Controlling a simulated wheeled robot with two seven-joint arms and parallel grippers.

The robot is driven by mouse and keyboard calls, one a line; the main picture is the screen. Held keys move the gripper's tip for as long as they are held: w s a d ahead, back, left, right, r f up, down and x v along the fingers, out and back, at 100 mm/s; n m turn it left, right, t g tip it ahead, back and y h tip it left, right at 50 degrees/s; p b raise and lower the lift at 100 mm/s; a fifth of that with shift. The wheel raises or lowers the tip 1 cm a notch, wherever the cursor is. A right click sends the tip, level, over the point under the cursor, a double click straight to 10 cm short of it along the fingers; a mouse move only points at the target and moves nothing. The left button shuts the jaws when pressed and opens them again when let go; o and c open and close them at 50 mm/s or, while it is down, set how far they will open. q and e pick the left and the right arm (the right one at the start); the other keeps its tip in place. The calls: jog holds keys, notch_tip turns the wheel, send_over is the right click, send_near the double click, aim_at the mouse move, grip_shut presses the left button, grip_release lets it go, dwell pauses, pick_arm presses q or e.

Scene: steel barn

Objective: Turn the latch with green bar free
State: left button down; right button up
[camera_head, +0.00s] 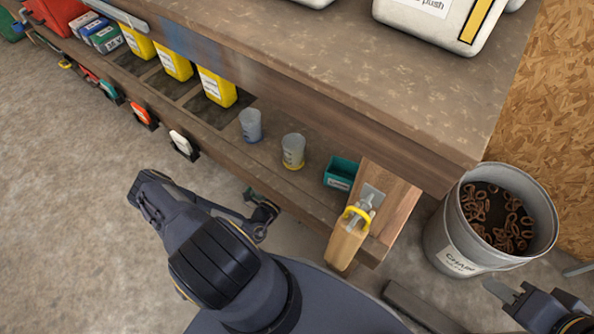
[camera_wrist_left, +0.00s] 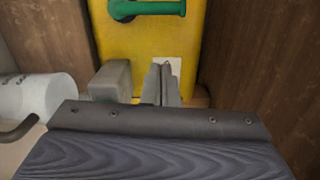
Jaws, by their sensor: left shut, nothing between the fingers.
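In the left wrist view a green bar (camera_wrist_left: 147,8) runs across the top of a yellow panel (camera_wrist_left: 150,42), cut by the upper picture edge. My left gripper (camera_wrist_left: 163,70) is shut and empty, its tips in front of the panel and below the bar, apart from it. In the head view my left arm reaches toward the bench shelf, and its fingers are not clearly visible. I cannot pick out the green bar there with certainty. My right gripper (camera_head: 508,292) is at the lower right, away from the bench, its jaw gap unclear.
Brown walls stand on both sides of the panel in the left wrist view, with a grey block (camera_wrist_left: 110,80) left of the fingers. A wooden post with a yellow-handled fitting (camera_head: 357,213), cups (camera_head: 293,151) and a teal box (camera_head: 341,172) are at the shelf. A metal bucket (camera_head: 447,240) stands right.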

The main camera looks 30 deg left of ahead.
pick_arm(q)
jog(key=s+p, duration=0.1)
jog(key=s, duration=0.5)
dwell(0.5)
